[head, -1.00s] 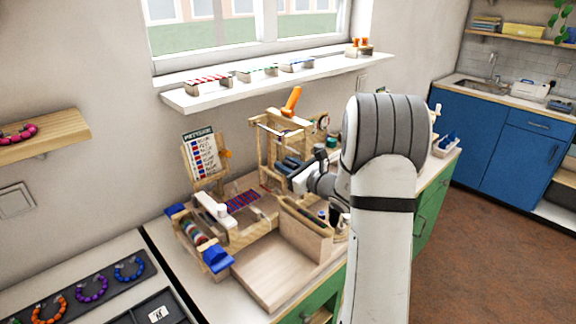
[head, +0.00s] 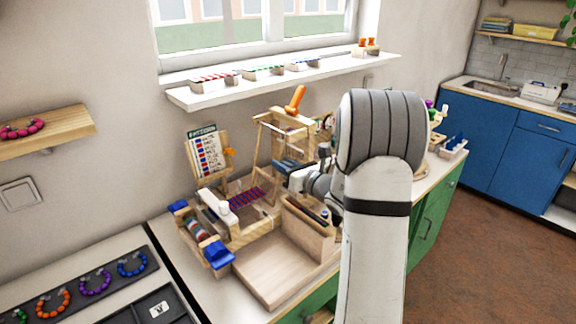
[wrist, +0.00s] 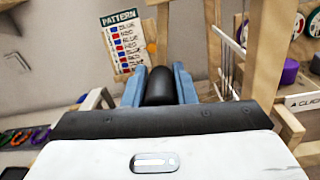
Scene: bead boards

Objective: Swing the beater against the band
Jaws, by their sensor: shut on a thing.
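The red and blue woven band (head: 246,198) lies on the wooden loom (head: 262,235) in the head view. The beater (head: 256,150) is a slim wooden upright frame behind the band, and its lower bar is partly hidden. My gripper (head: 285,167) is at the beater, to the right of and above the band. In the wrist view its blue fingers (wrist: 158,84) are shut on a black rounded handle (wrist: 159,88), which looks like the beater's grip. There is a visible gap between the beater and the band's near part. The band is not visible in the wrist view.
A pattern card (head: 206,152) stands behind the loom. An orange lever (head: 295,99) tops the loom frame. A wooden box with pens (head: 308,226) stands in front of my gripper.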

